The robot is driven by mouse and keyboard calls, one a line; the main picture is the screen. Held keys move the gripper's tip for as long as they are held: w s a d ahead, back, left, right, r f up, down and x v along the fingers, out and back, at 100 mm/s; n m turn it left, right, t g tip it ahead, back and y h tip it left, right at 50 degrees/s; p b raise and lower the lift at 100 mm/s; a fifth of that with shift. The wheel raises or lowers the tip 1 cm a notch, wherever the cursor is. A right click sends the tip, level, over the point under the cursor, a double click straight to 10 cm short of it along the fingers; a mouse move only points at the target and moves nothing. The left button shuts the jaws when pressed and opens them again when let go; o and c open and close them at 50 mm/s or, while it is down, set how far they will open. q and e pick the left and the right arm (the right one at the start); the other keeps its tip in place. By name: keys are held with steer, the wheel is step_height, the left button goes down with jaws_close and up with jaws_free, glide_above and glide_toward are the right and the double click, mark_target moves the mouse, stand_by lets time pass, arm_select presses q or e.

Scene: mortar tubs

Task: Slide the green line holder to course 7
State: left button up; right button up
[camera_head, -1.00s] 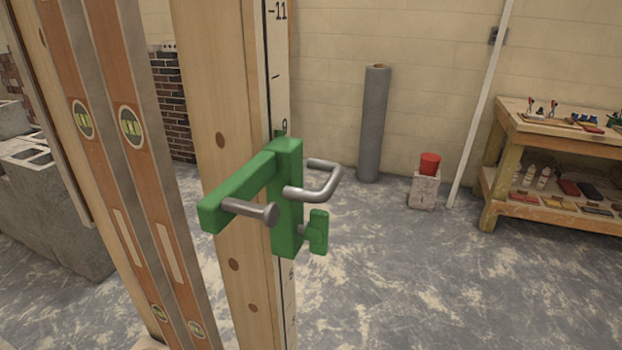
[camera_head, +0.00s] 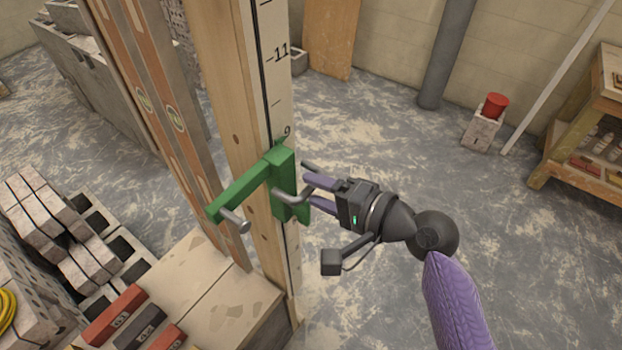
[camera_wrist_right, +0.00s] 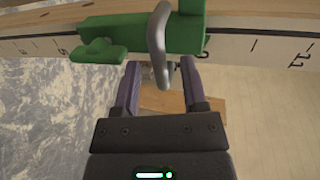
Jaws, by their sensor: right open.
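The green line holder (camera_head: 284,180) sits on the numbered face of the upright wooden post (camera_head: 232,115). Its arm reaches left and carries a grey peg. The mark just above its top looks like 9, with 11 higher up. Its grey bent handle (camera_head: 292,196) sticks out to the right, and in the right wrist view the handle (camera_wrist_right: 159,45) lies between and ahead of the fingertips. My right gripper (camera_head: 312,190) is open at the handle, its purple fingers one to each side; contact cannot be told. A green knob (camera_wrist_right: 97,52) shows beside the holder. My left gripper is out of view.
Spirit levels (camera_head: 165,110) lean left of the post. Blocks and bricks (camera_head: 60,225) are stacked at the left. A shelf bench (camera_head: 590,130) and a block with a red cup (camera_head: 485,120) stand right. The floor right of the post is open.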

steer(key=shift+x, duration=1.05)
jaws_close()
stand_by(0.6)
